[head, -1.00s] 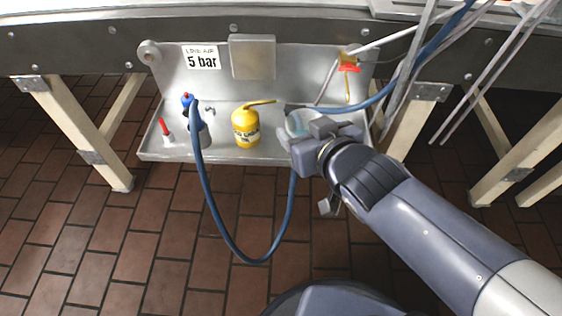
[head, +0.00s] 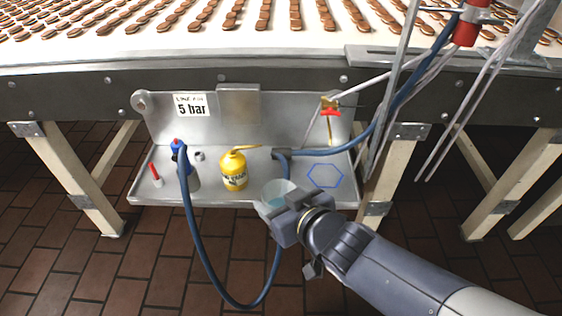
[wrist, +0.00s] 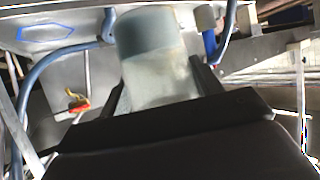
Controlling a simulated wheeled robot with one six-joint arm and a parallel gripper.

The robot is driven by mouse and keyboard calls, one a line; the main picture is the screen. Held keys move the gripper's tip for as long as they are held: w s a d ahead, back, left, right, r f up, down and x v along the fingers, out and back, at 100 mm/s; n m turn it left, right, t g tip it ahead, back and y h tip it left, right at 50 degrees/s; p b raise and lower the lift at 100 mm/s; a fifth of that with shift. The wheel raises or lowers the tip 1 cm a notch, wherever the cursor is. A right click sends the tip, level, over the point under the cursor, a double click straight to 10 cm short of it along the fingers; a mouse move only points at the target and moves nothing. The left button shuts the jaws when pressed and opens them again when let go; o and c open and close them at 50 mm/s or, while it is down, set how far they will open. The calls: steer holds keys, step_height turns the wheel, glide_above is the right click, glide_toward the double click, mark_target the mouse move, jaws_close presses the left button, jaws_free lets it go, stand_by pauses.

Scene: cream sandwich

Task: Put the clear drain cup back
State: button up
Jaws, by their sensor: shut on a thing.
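The clear cup (head: 275,193) is a translucent tumbler with something bluish in it. My gripper (head: 286,212) is shut on it and holds it at the front edge of the metal tray (head: 215,195). In the wrist view the cup (wrist: 152,55) sits between the two fingers, slightly tilted. A blue hexagon outline (head: 325,176) is on the tray floor, right of the cup and bare. It also shows in the wrist view (wrist: 47,33). A brass valve with a red handle (head: 330,112) and a drain pipe (head: 330,130) are above and behind the outline.
A yellow oil can (head: 234,171) stands left of the cup. A blue hose (head: 320,152) crosses the tray behind the outline and loops down in front. Slanting pipes (head: 395,90) are at right.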

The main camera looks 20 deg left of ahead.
steer(key=w+a+p, duration=0.2)
steer(key=w+a, duration=0.1)
steer(key=w, duration=1)
steer(key=f+b, duration=0.4)
steer(key=w+f+b, duration=0.1)
steer(key=f+b, duration=0.1)
steer(key=f, duration=0.1)
steer(key=shift+a, duration=0.2)
steer(key=shift+w+f+b, duration=0.15)
steer(key=shift+w+b, duration=0.1)
steer(key=shift+b, duration=0.05)
steer(key=shift+f, duration=0.15)
steer(key=o, duration=1.1)
